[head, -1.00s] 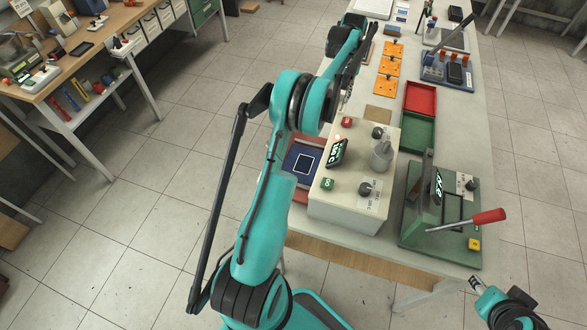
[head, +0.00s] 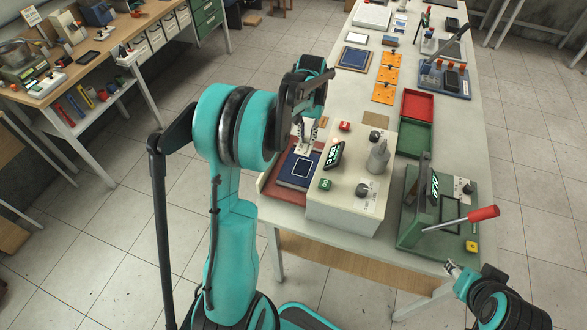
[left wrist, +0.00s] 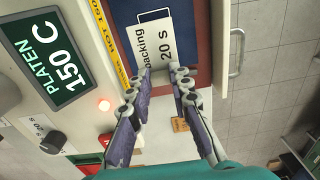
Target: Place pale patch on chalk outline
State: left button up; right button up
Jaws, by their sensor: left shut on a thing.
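The pale patch (left wrist: 158,45) is a whitish piece with printed text, "backing 20 S", in the left wrist view. My left gripper (left wrist: 160,72) is shut on its near edge. In the head view my left gripper (head: 308,140) is at the far edge of the dark blue cloth (head: 286,177), with the patch (head: 303,149) below its fingertips. The chalk outline (head: 302,168) is a white square on that cloth, just nearer than the patch. I cannot tell whether the patch touches the cloth. My right gripper (head: 453,268) is at the lower right, away from these; its jaws are unclear.
The cream heated press (head: 345,205), with a "150 C" display, stands right beside the cloth. A green lever press (head: 425,225) with a red handle is further right. Red (head: 418,105) and green (head: 414,139) trays lie behind. Floor left of the table is open.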

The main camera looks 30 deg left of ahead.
aim_at(306, 142)
pick_arm(q)
jog(key=f, duration=0.3)
jog(key=f+b, duration=0.1)
jog(key=f, duration=0.2)
jog(key=shift+s+a, duration=0.1)
jog(key=shift+s, duration=0.1)
notch_tip(306, 142, down, 4)
jog(key=shift+s+r+b, duration=0.1)
jog(key=shift+r+b, duration=0.1)
jog(key=shift+b, duration=0.2)
jog(key=shift+f, duration=0.3)
jog(key=shift+f, duration=0.15)
jog(key=o, duration=0.8)
